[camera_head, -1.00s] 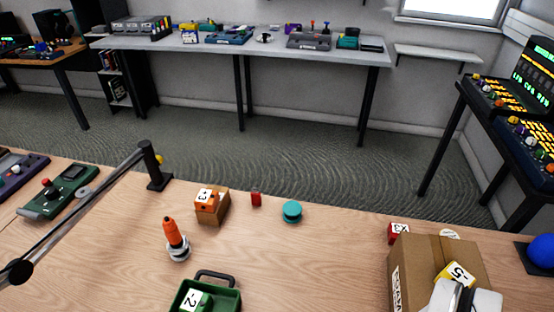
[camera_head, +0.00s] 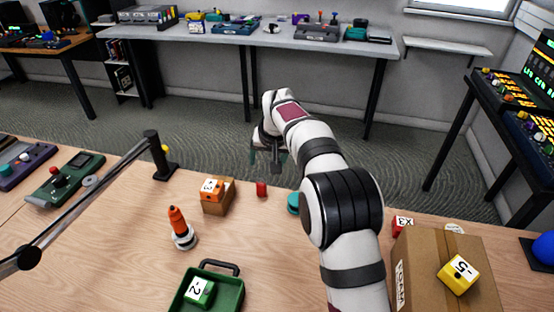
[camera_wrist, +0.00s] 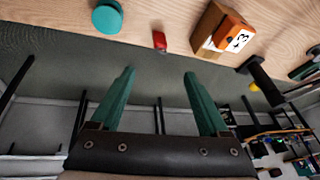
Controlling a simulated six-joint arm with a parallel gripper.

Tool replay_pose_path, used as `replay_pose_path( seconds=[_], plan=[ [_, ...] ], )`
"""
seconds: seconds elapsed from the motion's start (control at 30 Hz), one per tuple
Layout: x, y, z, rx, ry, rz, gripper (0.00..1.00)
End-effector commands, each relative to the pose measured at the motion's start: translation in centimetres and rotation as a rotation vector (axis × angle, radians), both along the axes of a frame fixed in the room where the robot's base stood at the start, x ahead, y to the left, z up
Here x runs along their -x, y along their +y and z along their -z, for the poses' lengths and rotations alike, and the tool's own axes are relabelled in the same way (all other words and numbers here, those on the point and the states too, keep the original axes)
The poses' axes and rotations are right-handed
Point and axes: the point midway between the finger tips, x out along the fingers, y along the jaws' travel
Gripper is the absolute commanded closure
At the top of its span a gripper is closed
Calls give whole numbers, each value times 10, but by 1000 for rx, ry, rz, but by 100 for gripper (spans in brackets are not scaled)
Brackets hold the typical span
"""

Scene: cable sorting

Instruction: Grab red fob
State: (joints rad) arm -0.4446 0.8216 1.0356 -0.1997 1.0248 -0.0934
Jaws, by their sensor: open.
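The red fob (camera_head: 262,190) is a small red block standing near the far edge of the wooden table, between the orange +3 block and the teal disc. It also shows in the wrist view (camera_wrist: 159,40), beyond my fingertips and roughly in line with the gap between them. My gripper (camera_head: 268,154) is above and past the table's far edge, behind the fob in the head view. In the wrist view its two green fingers (camera_wrist: 160,72) are spread wide with nothing between them.
An orange-tipped tool (camera_head: 179,222), green tray (camera_head: 236,296) and cardboard box (camera_head: 415,265) stand nearer.

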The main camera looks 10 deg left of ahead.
Motion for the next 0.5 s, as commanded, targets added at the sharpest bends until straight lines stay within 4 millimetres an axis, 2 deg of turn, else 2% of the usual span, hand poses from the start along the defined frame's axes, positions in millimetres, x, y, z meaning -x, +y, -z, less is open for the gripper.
replay_pose_path(
  seconds=[0.13, 0.33, 0.5],
  plan=[
    [-11, 13, 26, 1, -9, -14, 21],
    [-31, 24, 79, 0, -8, -12, 21],
    [-39, 30, 101, 0, -9, -11, 21]
  ],
)
